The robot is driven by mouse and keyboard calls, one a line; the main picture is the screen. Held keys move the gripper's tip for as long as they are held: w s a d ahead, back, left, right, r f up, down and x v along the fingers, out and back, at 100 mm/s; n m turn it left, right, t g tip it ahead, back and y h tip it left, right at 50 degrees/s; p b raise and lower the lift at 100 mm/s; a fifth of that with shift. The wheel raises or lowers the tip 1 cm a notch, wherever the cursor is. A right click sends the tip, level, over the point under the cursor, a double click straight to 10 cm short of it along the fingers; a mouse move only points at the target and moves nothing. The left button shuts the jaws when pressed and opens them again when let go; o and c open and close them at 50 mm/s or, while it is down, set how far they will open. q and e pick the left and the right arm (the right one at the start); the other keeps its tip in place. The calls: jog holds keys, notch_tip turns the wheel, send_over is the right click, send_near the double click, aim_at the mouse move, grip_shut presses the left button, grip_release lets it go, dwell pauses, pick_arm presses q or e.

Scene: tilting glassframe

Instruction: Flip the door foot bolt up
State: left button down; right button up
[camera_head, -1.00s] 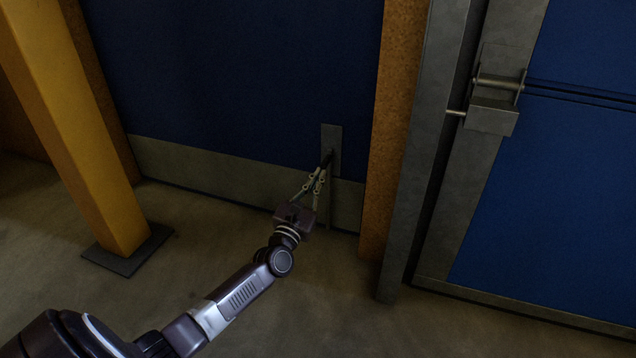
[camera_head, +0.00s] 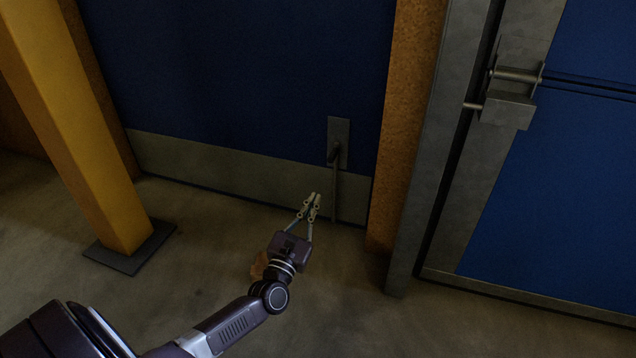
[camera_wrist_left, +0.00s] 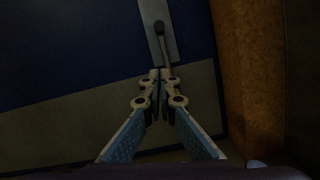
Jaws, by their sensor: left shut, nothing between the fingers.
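The door foot bolt is a grey plate (camera_head: 339,130) with a dark knob or lever (camera_head: 334,153) and a thin rod (camera_head: 334,195) running down towards the floor. It sits low on the blue door (camera_head: 240,80), across the grey kick strip. In the left wrist view the bolt's dark knob (camera_wrist_left: 159,27) is beyond the fingertips, near the top. My left gripper (camera_head: 314,199) is shut and empty, below and left of the knob and apart from it. It also shows in the left wrist view (camera_wrist_left: 160,75). My right gripper is not in view.
A yellow post (camera_head: 75,120) on a dark base plate stands at the left. A rusty orange post (camera_head: 402,130) and a grey frame stand right of the bolt. Another blue door with a metal latch (camera_head: 508,108) is further right. The floor (camera_head: 190,260) in front is clear.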

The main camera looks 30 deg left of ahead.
pick_arm(q)
jog(key=shift+p+v, duration=0.35)
jog(key=shift+v, duration=1.15)
